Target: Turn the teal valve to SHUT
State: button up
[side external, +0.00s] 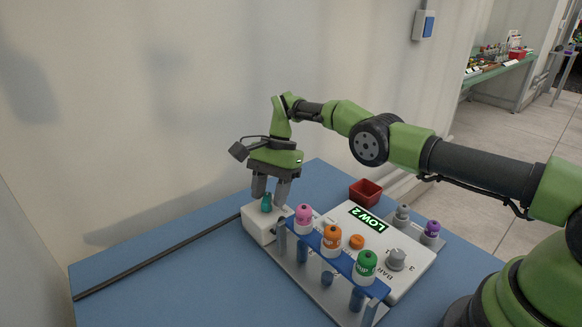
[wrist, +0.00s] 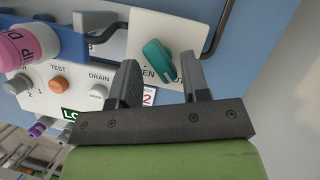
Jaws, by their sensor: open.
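The teal valve (side external: 266,203) stands on a white block (side external: 257,228) at the left end of the device on the blue table. In the wrist view the teal valve handle (wrist: 158,60) lies slanted on its white plate (wrist: 190,32). My gripper (side external: 270,197) is open and points down right over the valve. In the wrist view its two fingers (wrist: 160,78) stand apart, with the handle ahead of and between their tips. I cannot tell whether they touch it.
A blue rack holds pink (side external: 303,215), orange (side external: 332,238) and green (side external: 366,266) capped bottles close beside the valve. A white panel with a lit "LOW2" display (side external: 368,216), knobs and a button lies behind it. A red box (side external: 366,192) stands at the back. The table's left side holds only a dark pipe (side external: 160,257).

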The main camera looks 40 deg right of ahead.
jog(key=shift+m, duration=0.4)
jog(key=m, duration=0.1)
jog(key=m+t, duration=0.1)
jog(key=m, duration=0.1)
jog(key=m+t, duration=0.1)
jog(key=m, duration=0.1)
jog(key=shift+s, duration=0.25)
jog(key=v, duration=1)
jog(key=s+r+n+t+h, duration=0.1)
jog(key=s+r+n+t, duration=0.4)
jog(key=s+r, duration=1)
jog(key=shift+s+n+h, duration=0.3)
jog(key=shift+s+n, duration=1)
jog(key=shift+s, duration=0.5)
jog(key=shift+d+r, duration=0.1)
jog(key=shift+r, duration=0.05)
